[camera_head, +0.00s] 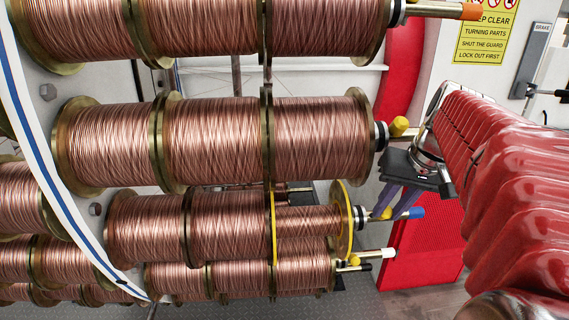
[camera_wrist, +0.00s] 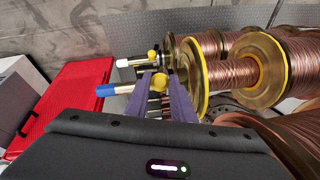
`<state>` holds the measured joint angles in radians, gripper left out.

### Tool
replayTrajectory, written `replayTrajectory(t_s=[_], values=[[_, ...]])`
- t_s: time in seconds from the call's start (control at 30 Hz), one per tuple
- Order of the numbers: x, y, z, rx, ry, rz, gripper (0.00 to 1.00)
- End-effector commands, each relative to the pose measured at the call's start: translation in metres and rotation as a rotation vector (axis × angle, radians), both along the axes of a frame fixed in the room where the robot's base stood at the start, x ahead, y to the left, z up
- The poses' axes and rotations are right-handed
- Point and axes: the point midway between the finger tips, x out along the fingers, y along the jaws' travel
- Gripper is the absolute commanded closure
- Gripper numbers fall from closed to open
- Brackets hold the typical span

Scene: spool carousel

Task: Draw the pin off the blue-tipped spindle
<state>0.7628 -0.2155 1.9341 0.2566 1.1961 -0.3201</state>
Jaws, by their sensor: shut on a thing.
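The blue-tipped spindle (camera_head: 417,213) sticks out to the right from the lower middle of the carousel, with its blue end pointing left in the wrist view (camera_wrist: 90,91). Its pin has a yellow knob (camera_wrist: 159,81), seen between my purple fingers; part of the knob shows in the head view (camera_head: 384,213). My gripper (camera_head: 397,212) reaches down over the spindle and is shut on the pin (camera_wrist: 162,78). The pin's shank is hidden, so I cannot tell how deep it sits. A yellow-rimmed spool (camera_head: 342,220) with little copper wire is on this spindle, inboard of the pin.
Above is a spindle with a yellow knob (camera_head: 399,125) close to my wrist. Below is a white-tipped spindle (camera_head: 387,253) with its own yellow knob (camera_wrist: 153,55). An orange-tipped spindle (camera_head: 470,11) is at the top.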

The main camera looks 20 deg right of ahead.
Motion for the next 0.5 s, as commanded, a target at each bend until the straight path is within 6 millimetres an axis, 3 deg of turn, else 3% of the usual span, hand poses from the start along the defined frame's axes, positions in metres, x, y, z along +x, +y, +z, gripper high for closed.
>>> replayTrajectory(t_s=[0.5], values=[[-0.013,0.004,0.018,0.009,0.039,-0.002,1.0]])
